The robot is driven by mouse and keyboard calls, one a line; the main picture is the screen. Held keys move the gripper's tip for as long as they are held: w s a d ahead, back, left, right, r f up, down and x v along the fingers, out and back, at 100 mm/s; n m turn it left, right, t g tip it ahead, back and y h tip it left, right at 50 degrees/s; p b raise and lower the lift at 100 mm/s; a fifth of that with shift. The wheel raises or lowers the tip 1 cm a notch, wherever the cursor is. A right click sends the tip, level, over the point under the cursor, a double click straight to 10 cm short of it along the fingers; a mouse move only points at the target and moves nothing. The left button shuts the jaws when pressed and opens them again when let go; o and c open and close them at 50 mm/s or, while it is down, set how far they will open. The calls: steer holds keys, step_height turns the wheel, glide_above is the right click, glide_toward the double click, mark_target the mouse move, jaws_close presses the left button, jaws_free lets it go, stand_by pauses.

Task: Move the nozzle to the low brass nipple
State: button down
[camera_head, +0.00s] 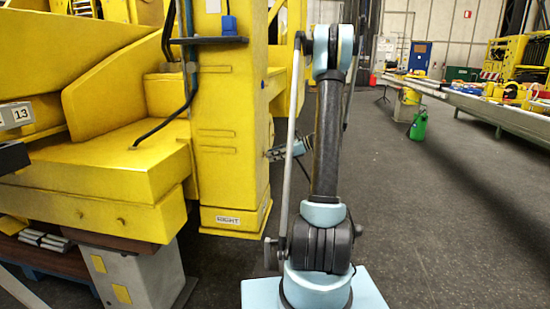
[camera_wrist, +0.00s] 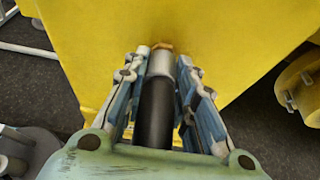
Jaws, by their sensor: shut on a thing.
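My gripper (camera_wrist: 165,72) is shut on the nozzle (camera_wrist: 155,108), a black cylinder with a grey metal collar, lying lengthwise between the two blue-grey fingers in the wrist view. The collar points at a yellow face. A small brass nipple (camera_wrist: 162,46) shows just past the collar's end, in line with it. Its lower part is hidden by the collar, and I cannot tell whether the two touch. In the head view my gripper (camera_head: 276,152) is at the right side of the yellow column, partly hidden by my arm; the nozzle cannot be made out there.
The yellow column (camera_head: 226,130) with a "RIGHT" label stands close left of my arm. A yellow round part (camera_wrist: 300,88) is at the right in the wrist view. The dark floor (camera_head: 430,220) to the right is open, up to a long bench (camera_head: 490,108) and a green can (camera_head: 418,126).

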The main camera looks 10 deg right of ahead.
steer(key=shift+w+a, duration=0.1)
steer(key=shift+a, duration=0.15)
steer(key=c, duration=1.2)
jaws_free()
steer(key=v, duration=1.2)
steer(key=s+a+r+n+g+h, duration=0.1)
steer(key=s+a+n+h, duration=0.35)
steer(key=s, duration=0.65)
steer(key=s+a+n+g+h, duration=0.1)
steer(key=s+a+n+h, duration=0.1)
steer(key=s+a+n, duration=0.65)
steer(key=s+d+f+n+h, duration=0.1)
steer(key=s+f+n+h, duration=0.1)
steer(key=s, duration=0.5)
steer(key=s+d+f+n+h, duration=0.2)
steer(key=s+f+n, duration=0.2)
steer(key=s, duration=0.3)
steer(key=s+d+f+n+h, duration=0.2)
steer(key=s+f, duration=0.1)
steer(key=s, duration=0.5)
steer(key=shift+d+f+n, duration=0.2)
steer(key=shift+f+n, duration=0.2)
